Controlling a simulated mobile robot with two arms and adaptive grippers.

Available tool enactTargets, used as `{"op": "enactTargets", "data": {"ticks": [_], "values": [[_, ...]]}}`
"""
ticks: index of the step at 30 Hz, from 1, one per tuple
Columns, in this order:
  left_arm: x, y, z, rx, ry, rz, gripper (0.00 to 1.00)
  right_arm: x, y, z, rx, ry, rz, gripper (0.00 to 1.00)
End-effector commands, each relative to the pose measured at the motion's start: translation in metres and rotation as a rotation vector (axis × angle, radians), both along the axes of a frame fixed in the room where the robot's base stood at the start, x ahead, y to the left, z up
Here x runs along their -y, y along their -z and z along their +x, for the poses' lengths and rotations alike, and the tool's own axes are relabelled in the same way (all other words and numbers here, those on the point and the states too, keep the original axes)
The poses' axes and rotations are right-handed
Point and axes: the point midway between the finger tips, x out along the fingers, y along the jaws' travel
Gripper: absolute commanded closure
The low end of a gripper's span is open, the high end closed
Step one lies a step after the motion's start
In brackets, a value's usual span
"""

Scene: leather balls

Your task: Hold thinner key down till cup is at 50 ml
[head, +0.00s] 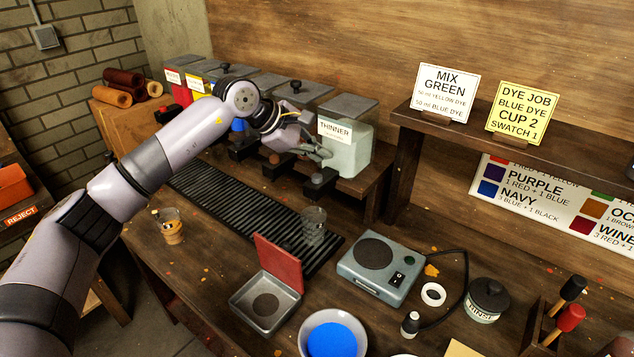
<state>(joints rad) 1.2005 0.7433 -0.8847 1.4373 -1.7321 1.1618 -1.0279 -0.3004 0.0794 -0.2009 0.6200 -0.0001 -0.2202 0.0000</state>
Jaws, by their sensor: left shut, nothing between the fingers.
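The thinner container (347,150), a pale clear tank labelled THINNER with a grey lid, is the rightmost in the row of dispensers. Its key (319,179) is a dark block with a round grey knob in front of it. My left gripper (322,154) is shut and empty, in front of the thinner container and a little above the key; whether it touches anything is unclear. A clear cup (313,224) stands upright on the right end of the black ribbed drip grate (225,200), in front of the thinner key. Its level cannot be read. My right gripper is out of view.
Other dispensers stand left, partly hidden by my left arm. A cup of orange-brown liquid (170,226) stands left of the grate. An open tin with red lid (266,302), grey scale-like device (378,268), blue-filled bowl (332,336) and rinse jar (488,299) occupy the front.

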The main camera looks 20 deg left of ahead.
Motion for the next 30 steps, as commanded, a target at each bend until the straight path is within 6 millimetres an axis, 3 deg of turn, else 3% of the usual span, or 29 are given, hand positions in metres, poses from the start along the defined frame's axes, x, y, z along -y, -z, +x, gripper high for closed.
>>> {"op": "enactTargets", "data": {"ticks": [1,6,30], "values": [[0.0,0.013,0.0,0.0,0.0,0.0,1.0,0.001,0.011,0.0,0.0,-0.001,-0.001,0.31],[0.0,0.027,0.0,0.0,-0.001,0.001,1.0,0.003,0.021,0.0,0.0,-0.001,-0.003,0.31],[0.0,0.028,0.0,0.0,0.0,0.0,1.0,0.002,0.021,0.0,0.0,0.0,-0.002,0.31]]}}
